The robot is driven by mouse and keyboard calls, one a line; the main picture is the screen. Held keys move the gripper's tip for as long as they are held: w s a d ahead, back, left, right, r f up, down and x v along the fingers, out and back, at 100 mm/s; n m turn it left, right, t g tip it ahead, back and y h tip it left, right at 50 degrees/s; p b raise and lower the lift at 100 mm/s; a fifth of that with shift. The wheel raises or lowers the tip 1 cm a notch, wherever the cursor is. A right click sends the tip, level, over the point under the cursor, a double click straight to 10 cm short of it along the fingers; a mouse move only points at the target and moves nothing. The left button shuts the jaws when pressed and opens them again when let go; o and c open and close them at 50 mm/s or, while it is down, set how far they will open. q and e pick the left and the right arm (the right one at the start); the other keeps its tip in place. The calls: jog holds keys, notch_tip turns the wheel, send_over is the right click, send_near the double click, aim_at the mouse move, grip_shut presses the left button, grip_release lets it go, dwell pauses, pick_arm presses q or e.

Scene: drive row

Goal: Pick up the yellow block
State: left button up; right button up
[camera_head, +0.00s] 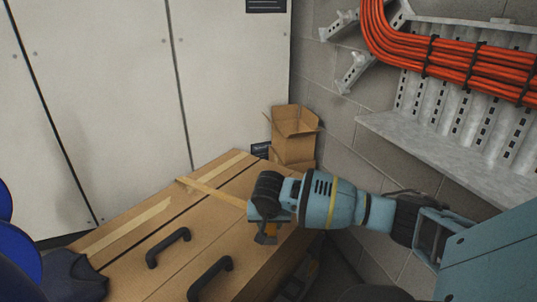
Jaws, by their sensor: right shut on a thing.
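My right gripper (267,237) reaches in from the right and is over the near right part of a brown cardboard-coloured top (205,222). The rest of the block is hidden by the gripper. I cannot tell whether the block touches the top or hangs just above it. My left gripper is not in view.
Two black handles (168,248) and (211,279) stand up from the top, left of the gripper. An open cardboard box (293,150) is at the back corner. A metal ledge (440,145) and orange cables (460,65) run along the right wall. Dark cloth (72,278) lies at left.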

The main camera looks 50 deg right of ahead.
aim_at(274, 240)
jog(key=s+a, duration=0.1)
jog(key=s+a+p, duration=0.1)
jog(key=s, duration=0.1)
jog(key=s+a, duration=0.1)
jog(key=a, duration=0.1)
jog(key=shift+s+r+p, duration=0.3)
jog(key=shift+s+p, duration=0.05)
jog(key=shift+p, duration=0.05)
jog(key=shift+s+a, duration=0.25)
jog(key=shift+s, duration=0.05)
